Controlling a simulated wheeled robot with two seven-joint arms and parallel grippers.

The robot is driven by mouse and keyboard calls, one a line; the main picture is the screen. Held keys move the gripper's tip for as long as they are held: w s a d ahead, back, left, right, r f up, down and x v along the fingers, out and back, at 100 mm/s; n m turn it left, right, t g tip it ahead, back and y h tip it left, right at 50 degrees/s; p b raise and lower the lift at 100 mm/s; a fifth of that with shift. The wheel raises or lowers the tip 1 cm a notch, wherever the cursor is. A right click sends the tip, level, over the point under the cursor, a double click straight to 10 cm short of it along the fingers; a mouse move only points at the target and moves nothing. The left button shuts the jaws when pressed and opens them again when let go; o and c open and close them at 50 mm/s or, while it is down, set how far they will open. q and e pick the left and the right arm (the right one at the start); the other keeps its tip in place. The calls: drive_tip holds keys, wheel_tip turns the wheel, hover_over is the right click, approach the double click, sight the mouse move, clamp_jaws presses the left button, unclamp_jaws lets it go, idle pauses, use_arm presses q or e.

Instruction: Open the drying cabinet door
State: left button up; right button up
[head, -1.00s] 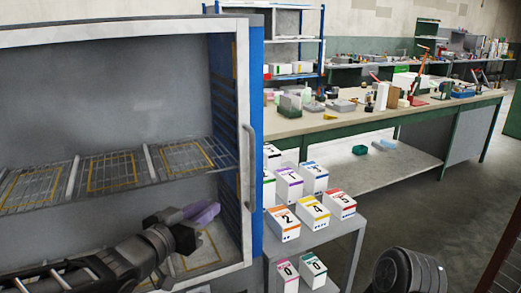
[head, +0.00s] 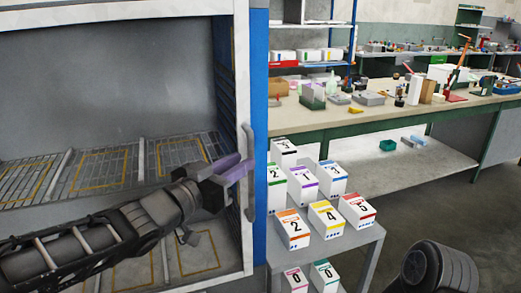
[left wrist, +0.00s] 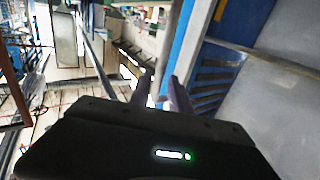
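The drying cabinet (head: 259,130) is blue and fills the left of the head view. Its door has a pale frame (head: 241,60), and wire shelves show behind it. A grey vertical bar handle (head: 248,205) stands on the right side of the door frame. My left gripper (head: 243,170), with purple fingers, is at the handle's middle height, its tips overlapping the handle in the picture. In the left wrist view the fingers (left wrist: 160,90) are apart, with a pale bar between them, seemingly the handle. I cannot tell whether they touch it. My right gripper is not in view.
A low grey table (head: 350,250) with several numbered boxes (head: 326,219) stands just right of the cabinet. Behind it is a long workbench (head: 400,122) with tools and containers. Open floor (head: 480,215) lies to the right.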

sight(253, 154)
use_arm(q)
drive_tip(key=x, duration=0.7)
drive_tip(key=shift+w+d, duration=0.2)
clamp_jaws()
idle(1.2)
